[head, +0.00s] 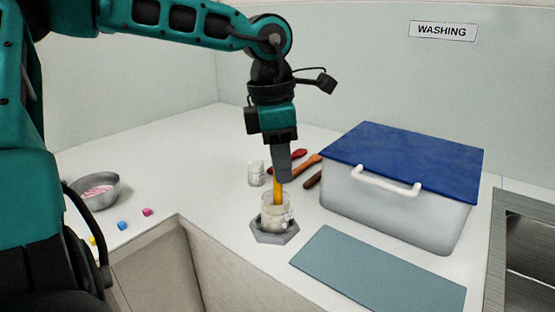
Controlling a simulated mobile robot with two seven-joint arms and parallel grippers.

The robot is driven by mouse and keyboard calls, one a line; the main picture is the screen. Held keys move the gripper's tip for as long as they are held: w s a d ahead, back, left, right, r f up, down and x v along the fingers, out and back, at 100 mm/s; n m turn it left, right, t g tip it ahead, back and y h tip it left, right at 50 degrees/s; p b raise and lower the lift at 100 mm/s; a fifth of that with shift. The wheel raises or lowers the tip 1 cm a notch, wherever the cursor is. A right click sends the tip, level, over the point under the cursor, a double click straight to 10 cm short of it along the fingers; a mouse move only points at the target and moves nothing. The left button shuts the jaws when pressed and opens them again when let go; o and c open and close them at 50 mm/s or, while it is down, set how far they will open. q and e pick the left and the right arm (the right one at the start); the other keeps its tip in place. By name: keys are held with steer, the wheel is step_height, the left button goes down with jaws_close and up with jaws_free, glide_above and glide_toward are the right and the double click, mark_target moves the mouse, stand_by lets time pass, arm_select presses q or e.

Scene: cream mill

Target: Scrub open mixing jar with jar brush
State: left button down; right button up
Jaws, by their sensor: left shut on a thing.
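An open glass jar (268,217) stands upright on a grey hexagonal base (275,238) on the counter. My left gripper (282,178) points down above the jar and is shut on the jar brush (278,188). The brush's yellow-orange handle runs down into the jar mouth. A pale brush head seems to be inside the jar, but the glass blurs it. My right gripper is not in view.
A clear bin with a blue lid (405,155) and white handle stands right of the jar. A blue-grey mat (375,272) lies in front of it. A small white jar (256,173) and red, orange and brown-handled tools (306,163) lie behind. A metal bowl (96,190) and sink (525,240) flank the counter.

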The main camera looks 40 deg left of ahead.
arm_select(q)
steer(key=shift+s+a, duration=0.1)
steer(key=shift+a, duration=0.45)
steer(key=shift+w+d, duration=0.2)
steer(key=shift+w, duration=0.4)
steer(key=shift+s+a+r, duration=0.1)
steer(key=shift+s+r, duration=0.15)
steer(key=shift+r, duration=0.2)
steer(key=shift+s+f, duration=0.15)
steer(key=shift+s, duration=0.15)
steer(key=shift+d+f+b, duration=0.3)
steer(key=shift+d+b, duration=0.1)
steer(key=shift+d, duration=0.1)
steer(key=shift+a, duration=0.6)
steer(key=shift+s, duration=0.1)
stand_by(0.8)
